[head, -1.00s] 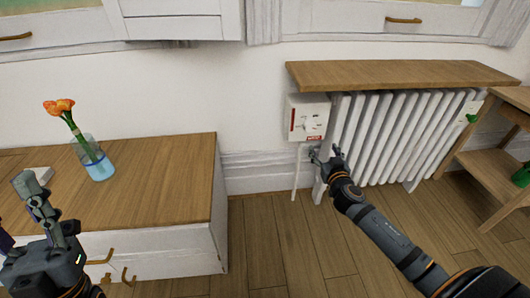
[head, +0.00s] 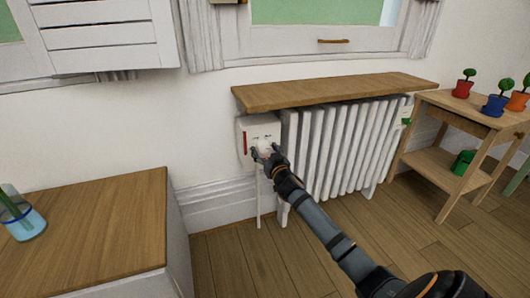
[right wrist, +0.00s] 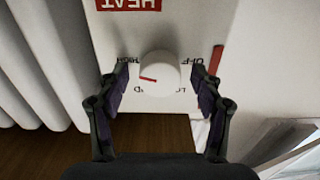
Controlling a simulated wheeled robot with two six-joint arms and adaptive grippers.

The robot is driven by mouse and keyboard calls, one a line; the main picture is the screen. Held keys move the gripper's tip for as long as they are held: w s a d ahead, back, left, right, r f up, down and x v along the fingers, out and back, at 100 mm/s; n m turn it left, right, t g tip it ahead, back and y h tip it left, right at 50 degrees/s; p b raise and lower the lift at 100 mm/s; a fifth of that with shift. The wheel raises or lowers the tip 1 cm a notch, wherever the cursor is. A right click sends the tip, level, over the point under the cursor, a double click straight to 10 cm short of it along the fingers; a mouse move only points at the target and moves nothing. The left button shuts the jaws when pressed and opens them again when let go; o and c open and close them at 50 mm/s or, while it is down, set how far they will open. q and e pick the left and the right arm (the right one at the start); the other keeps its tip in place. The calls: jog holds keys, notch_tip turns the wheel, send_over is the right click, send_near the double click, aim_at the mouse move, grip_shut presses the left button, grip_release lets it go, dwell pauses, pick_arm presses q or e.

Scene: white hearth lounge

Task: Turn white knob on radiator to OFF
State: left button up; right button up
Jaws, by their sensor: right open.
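The white knob (right wrist: 160,72) sits on the face of a white control box, with a red pointer mark on its left side in the right wrist view. Dark letters ring it upside down, with OFF to its upper right and what looks like HIGH to its upper left. A red HEAT label (right wrist: 128,4) is above. My right gripper (right wrist: 160,88) is open, one finger on each side of the knob, with gaps showing. In the head view my right gripper (head: 264,153) is at the control box (head: 260,129), left of the white radiator (head: 338,150). My left gripper is out of view.
A wooden shelf (head: 330,90) juts out above the radiator and box. A wooden cabinet (head: 95,225) with a vase (head: 22,223) is at left. A plant stand (head: 445,170) is at right.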

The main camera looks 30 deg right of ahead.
jog(key=shift+w, duration=0.1)
jog(key=c, duration=1.2)
jog(key=shift+o, duration=0.2)
